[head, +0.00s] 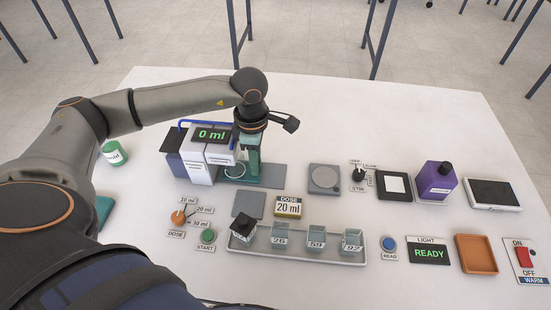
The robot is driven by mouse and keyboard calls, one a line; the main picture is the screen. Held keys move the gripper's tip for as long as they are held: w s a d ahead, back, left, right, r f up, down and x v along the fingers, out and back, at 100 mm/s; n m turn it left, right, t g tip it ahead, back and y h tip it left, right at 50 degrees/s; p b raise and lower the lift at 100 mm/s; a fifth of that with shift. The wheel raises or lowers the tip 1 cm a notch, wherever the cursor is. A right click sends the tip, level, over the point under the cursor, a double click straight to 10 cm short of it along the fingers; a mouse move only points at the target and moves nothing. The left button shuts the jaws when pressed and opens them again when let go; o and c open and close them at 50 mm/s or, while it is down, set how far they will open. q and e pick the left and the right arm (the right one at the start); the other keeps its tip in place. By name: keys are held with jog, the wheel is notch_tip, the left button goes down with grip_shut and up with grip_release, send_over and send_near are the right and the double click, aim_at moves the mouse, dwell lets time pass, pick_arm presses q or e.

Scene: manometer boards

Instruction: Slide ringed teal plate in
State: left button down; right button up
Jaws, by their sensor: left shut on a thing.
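The ringed teal plate (252,177) lies low at the front right of the dosing machine (200,158), with a pale ring (234,170) at its left part, under the machine's head. My left gripper (250,161) points down over the plate, beside the machine, and is shut on it. The fingertips are small and partly lost against the teal, so the exact grip point is unclear. My right gripper is not in view.
A grey pad (272,173) is right of the plate. A green jar (115,153) stands left. My left arm hides the table's near left.

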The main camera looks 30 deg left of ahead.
pick_arm(q)
jog(key=shift+s+a, duration=0.1)
jog(key=shift+a, duration=0.3)
jog(key=c, duration=0.7)
grip_release()
notch_tip(320, 180, up, 13)
jog(key=shift+f+b, duration=0.2)
jog(key=shift+b, duration=0.15)
jog(key=shift+s, duration=0.1)
